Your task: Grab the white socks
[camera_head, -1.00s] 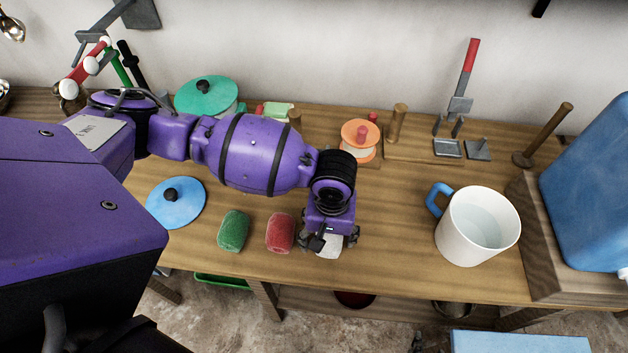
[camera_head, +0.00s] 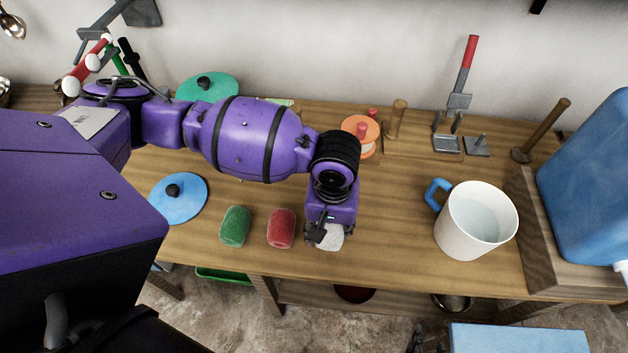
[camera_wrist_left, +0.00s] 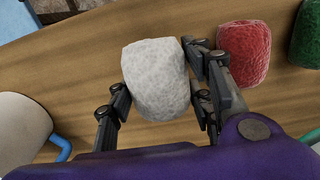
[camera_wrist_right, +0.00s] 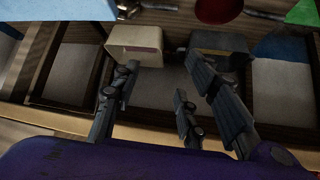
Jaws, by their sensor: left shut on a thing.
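The white socks (camera_head: 331,237) are a rolled, fuzzy bundle at the front edge of the wooden table, right of the red bundle. They also show in the left wrist view (camera_wrist_left: 156,80), between the fingers. My left gripper (camera_head: 323,238) reaches down over them from the left. In the left wrist view, its fingers (camera_wrist_left: 160,88) press on both sides of the bundle, shut on it. The bundle appears to be still at table height. My right gripper (camera_wrist_right: 160,95) shows only in its own wrist view, its fingers apart and empty, over an area with compartments.
A red bundle (camera_head: 281,228) and a green bundle (camera_head: 235,226) lie left of the socks. A blue lid (camera_head: 178,198) is farther left. A white mug (camera_head: 470,232) of water stands right, beside a blue container (camera_head: 590,185). Table between socks and mug is clear.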

